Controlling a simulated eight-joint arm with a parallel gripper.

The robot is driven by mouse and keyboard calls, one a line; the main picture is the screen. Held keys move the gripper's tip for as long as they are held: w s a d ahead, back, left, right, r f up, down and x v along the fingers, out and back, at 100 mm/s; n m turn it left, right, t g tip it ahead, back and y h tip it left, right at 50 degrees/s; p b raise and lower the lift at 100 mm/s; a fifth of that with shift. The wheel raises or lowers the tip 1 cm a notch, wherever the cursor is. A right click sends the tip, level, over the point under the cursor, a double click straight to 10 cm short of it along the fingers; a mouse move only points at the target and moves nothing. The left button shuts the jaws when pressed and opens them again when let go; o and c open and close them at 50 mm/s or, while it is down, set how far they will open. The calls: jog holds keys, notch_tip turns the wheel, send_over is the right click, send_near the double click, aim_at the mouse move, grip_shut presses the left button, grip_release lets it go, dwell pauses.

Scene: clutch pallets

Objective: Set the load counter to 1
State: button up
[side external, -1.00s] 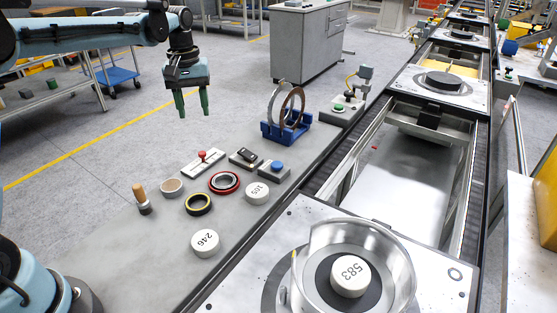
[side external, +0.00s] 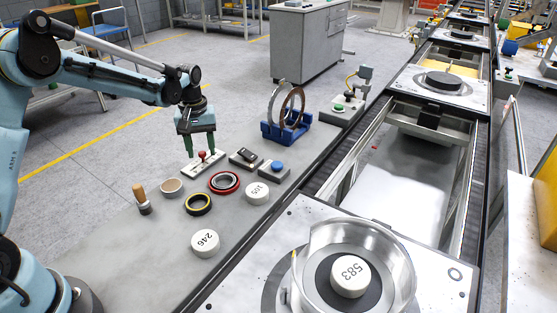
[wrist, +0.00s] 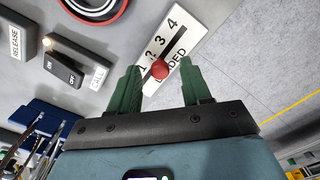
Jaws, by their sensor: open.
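The load counter (wrist: 178,45) is a white plate with a slot, the numbers 1 to 4 and a partly hidden label ending in "DED". Its red knob (wrist: 160,69) shows near the 1 and 2 end; its exact mark is unclear from this angle. In the side view the counter (side external: 190,172) lies on the grey bench with the red knob (side external: 202,155) standing up. My gripper (side external: 200,155) is open, pointing down over the counter. In the wrist view my gripper (wrist: 160,66) has its green fingers apart, one on either side of the knob, with gaps.
An ON/OFF rocker switch (wrist: 64,68) with a CALL label and a RELEASE box (wrist: 18,43) sit beside the counter.

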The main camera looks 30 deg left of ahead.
aim_at(209, 157)
jog(key=shift+f, duration=0.15)
jog(key=shift+c, duration=0.3)
grip_shut()
jog(key=shift+w, duration=1.15)
jog(key=shift+o, duration=0.3)
grip_release()
notch_tip(209, 157, up, 12)
